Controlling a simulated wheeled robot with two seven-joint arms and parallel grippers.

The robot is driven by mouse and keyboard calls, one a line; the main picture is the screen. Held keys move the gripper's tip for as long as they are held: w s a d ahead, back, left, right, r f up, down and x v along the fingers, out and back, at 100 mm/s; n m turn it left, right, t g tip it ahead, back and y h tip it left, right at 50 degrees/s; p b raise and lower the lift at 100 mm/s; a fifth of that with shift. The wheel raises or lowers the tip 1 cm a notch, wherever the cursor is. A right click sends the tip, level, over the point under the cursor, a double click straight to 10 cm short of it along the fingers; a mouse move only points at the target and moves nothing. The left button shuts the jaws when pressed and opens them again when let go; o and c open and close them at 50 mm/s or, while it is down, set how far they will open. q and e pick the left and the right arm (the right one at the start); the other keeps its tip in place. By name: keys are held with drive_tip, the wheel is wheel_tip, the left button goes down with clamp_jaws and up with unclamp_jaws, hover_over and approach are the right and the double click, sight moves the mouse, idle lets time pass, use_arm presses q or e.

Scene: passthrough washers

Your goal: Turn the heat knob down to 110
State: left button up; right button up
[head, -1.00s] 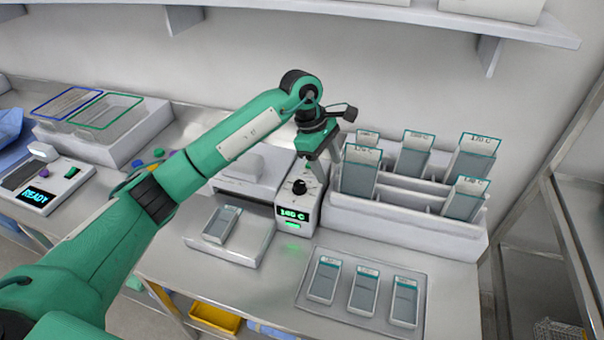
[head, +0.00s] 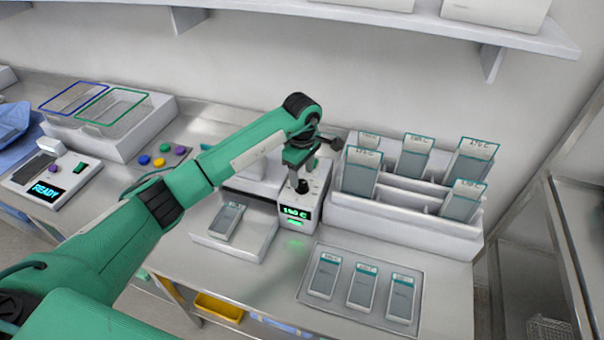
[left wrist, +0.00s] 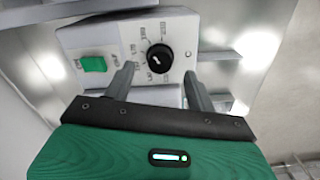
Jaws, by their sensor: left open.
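The black heat knob (head: 302,187) is on the top of the small white heater control box (head: 312,195), under my left gripper (head: 299,170). The box's green display (head: 296,211) shows a three-digit number ending in C, too small to read surely. In the left wrist view the knob (left wrist: 159,58) sits inside a ring of printed numbers, with a white pointer mark. My left gripper (left wrist: 160,78) is open there, its two grey fingers spread to the left and right just below the knob in the picture. Whether they touch it I cannot tell. My right gripper is not in view.
A white rack (head: 400,212) with several labelled glass-like slides stands right of the box. A tray (head: 340,308) with three slides lies in front. A white plate (head: 215,246) with one slide is on the left. A green switch (left wrist: 94,64) is beside the knob.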

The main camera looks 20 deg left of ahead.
sight(302, 183)
use_arm(q)
drive_tip(key=shift+f+p, duration=0.45)
drive_tip(key=shift+f, duration=1.25)
